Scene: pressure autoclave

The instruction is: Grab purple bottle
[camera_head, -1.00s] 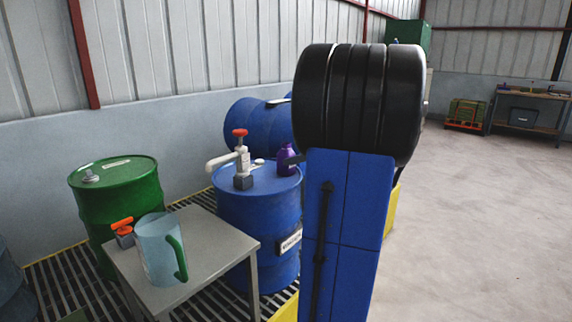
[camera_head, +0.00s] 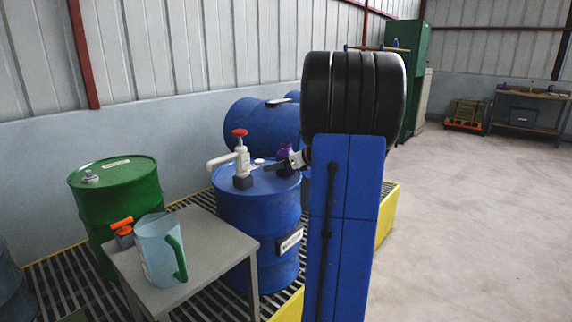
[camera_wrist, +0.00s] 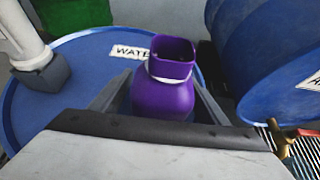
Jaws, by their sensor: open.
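The purple bottle (camera_head: 287,160) stands on top of the upright blue drum (camera_head: 258,215), near its right side. In the wrist view the purple bottle (camera_wrist: 165,85) is upright, with a squarish open top and a pale ring at the neck. My gripper (camera_wrist: 165,95) is open, with one finger on each side of the bottle's lower body. I cannot tell whether either finger touches it. In the head view my gripper (camera_head: 289,164) is at the bottle, partly covering it. The bottle's base is hidden behind my gripper.
A white pump with a red handle (camera_head: 241,158) stands on the drum, left of the bottle. Another blue drum (camera_head: 262,125) lies behind. A small table (camera_head: 215,245) holds a clear jug (camera_head: 160,250), beside a green drum (camera_head: 120,200). Open floor (camera_head: 470,230) is at the right.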

